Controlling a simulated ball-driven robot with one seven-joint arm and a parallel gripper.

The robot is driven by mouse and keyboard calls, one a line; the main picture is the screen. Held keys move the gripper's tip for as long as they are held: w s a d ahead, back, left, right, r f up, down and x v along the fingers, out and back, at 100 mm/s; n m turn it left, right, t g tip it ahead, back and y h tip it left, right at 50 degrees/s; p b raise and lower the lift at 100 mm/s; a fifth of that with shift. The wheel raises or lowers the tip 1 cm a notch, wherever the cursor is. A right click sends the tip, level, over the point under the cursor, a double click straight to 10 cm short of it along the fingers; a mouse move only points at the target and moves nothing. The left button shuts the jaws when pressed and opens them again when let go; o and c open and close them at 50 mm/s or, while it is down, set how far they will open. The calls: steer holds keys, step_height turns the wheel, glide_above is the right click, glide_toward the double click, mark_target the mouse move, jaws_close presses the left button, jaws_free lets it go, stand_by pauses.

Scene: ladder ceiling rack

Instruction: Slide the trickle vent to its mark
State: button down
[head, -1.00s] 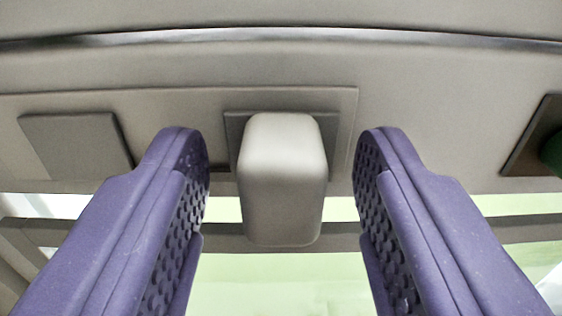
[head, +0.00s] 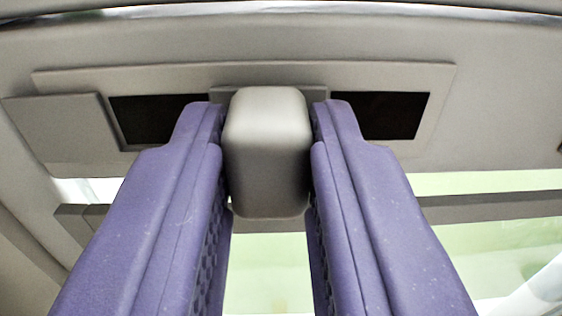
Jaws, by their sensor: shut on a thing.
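The trickle vent's light grey block-shaped knob (head: 269,150) stands out from the vent panel in the middle of the head view. My gripper (head: 268,140) has its two purple fingers shut on the knob, one on each side. A grey slide plate (head: 270,92) shows behind the knob, mostly hidden by it and the fingers. The pale vent frame (head: 200,77) runs across behind it. Dark openings show on the left (head: 150,118) and on the right (head: 380,115) of the plate. I cannot make out a separate mark.
A flat grey square panel (head: 62,128) sits left of the vent, overlapping the frame's left end. A shiny rail (head: 300,8) crosses the top. Below is a grey bar (head: 480,232) in front of a bright greenish window (head: 268,270).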

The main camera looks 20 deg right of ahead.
steer(key=c, duration=0.9)
jaws_free()
steer(key=shift+w+a, duration=0.2)
steer(key=shift+a, duration=0.2)
steer(key=shift+d, duration=0.2)
steer(key=shift+s, duration=0.15)
steer(key=v, duration=0.7)
steer(key=shift+s+a+p, duration=0.15)
steer(key=shift+s+p, duration=0.15)
